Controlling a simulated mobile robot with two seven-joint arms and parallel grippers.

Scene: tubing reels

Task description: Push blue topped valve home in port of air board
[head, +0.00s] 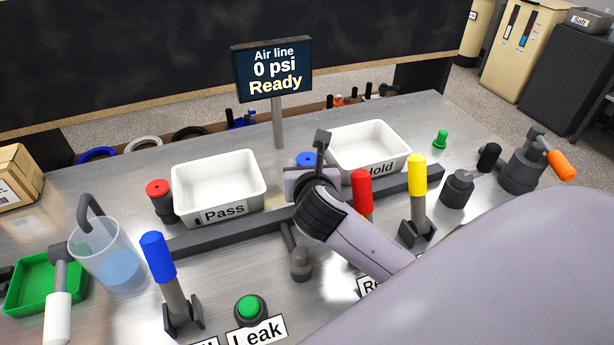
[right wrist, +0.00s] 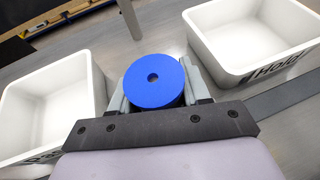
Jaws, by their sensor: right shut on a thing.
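My right gripper (right wrist: 157,90) is shut on the blue topped valve (right wrist: 153,80); a finger shows on each side of its round blue top, which has a small hole in the middle. In the head view the blue top (head: 306,158) shows just behind my right wrist, between the two white trays. The valve's lower end and any port under it are hidden. A long dark grey bar (head: 240,232) crosses the table below the gripper; I cannot tell whether it is the air board. My left gripper is not in view.
White trays marked Pass (head: 218,187) and Hold (head: 368,148) flank the valve. A red-topped valve (head: 159,200) stands left of Pass. Blue (head: 157,258), red (head: 363,190) and yellow (head: 417,175) handles rise in front. The display (head: 272,69) reads 0 psi, Ready.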

